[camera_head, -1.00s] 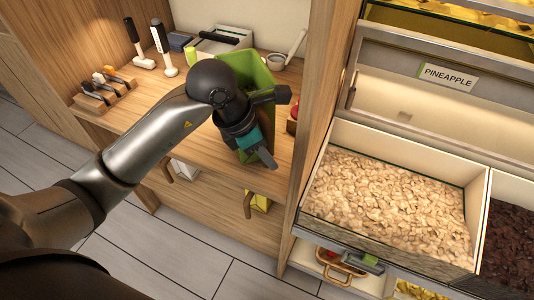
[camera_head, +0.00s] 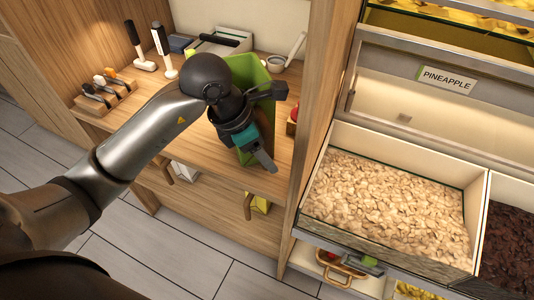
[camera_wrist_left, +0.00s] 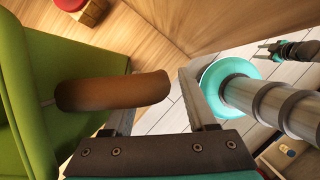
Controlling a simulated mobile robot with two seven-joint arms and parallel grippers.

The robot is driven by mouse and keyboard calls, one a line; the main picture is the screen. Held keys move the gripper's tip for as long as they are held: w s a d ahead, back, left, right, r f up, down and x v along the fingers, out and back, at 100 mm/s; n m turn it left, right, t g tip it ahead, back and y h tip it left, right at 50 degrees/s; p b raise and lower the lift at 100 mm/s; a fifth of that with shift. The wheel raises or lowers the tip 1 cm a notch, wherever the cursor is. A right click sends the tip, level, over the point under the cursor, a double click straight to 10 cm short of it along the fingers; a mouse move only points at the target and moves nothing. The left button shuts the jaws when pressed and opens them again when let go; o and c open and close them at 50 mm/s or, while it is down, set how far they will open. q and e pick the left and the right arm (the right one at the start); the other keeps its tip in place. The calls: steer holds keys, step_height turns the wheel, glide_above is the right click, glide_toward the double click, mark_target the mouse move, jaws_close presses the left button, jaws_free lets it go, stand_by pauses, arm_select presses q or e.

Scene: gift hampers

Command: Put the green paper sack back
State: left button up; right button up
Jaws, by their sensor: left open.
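The green paper sack (camera_head: 252,72) stands upright on the wooden shelf, partly hidden behind my left gripper (camera_head: 270,130). In the left wrist view the sack's green side (camera_wrist_left: 60,75) fills the left edge. A brown rounded bar (camera_wrist_left: 112,92), which looks like its handle, sticks out from it across the left finger. My left gripper, also in the left wrist view (camera_wrist_left: 165,85), is open. The bar reaches into the gap between its fingers, and I cannot tell whether it touches them. My right gripper (camera_wrist_left: 285,48) seems to show small at the far right, its jaws unclear.
Tools in a wooden block (camera_head: 105,90), two upright black-and-white tools and a grey scale-like box (camera_head: 222,42) stand on the shelf. A red item (camera_head: 292,121) is right of the sack. A wooden upright (camera_head: 318,100) separates the shelf from the pineapple bin (camera_head: 390,205).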

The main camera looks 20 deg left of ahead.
arm_select(q)
steer(key=p+v, duration=0.2)
steer(key=v, duration=0.8)
steer(key=shift+r, duration=0.2)
arm_select(e)
steer(key=s+a+r, duration=0.2)
steer(key=shift+s+a, duration=0.15)
steer(key=shift+s, duration=0.15)
arm_select(q)
steer(key=shift+a, duration=0.1)
arm_select(e)
steer(key=shift+w, duration=0.15)
steer(key=shift+w+d, duration=0.1)
steer(key=shift+d, duration=0.25)
